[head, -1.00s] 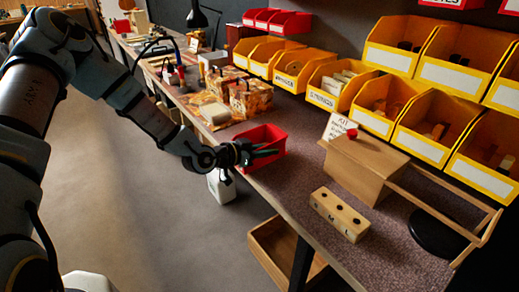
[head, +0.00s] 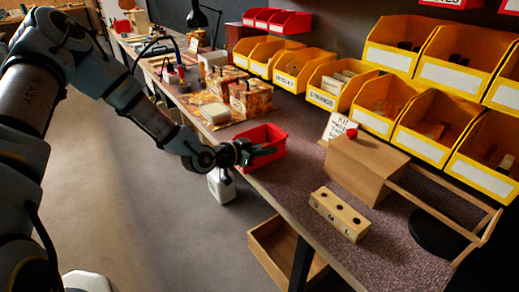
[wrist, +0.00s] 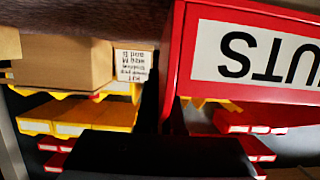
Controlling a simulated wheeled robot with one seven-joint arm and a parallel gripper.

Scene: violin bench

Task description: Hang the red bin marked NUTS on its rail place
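The red bin (head: 268,134) stands at the front edge of the bench in the head view. In the wrist view the red bin (wrist: 245,90) is close and upside down, and its white label shows the letters UTS. My gripper (head: 272,151) is at the bin's near side, with its dark fingers reaching over or beside it. The fingers look spread apart; whether they touch the bin is hidden. Red bins (head: 277,21) hang in a row on the back wall, and another red bin (head: 458,3) shows at the top right. The rail place itself is not clear.
Yellow bins (head: 395,105) line the back of the bench. A wooden kit box (head: 362,165) and a block marked with letters (head: 339,213) stand right of the red bin. Patterned boxes (head: 250,97) stand to its left. An open drawer (head: 275,245) is below.

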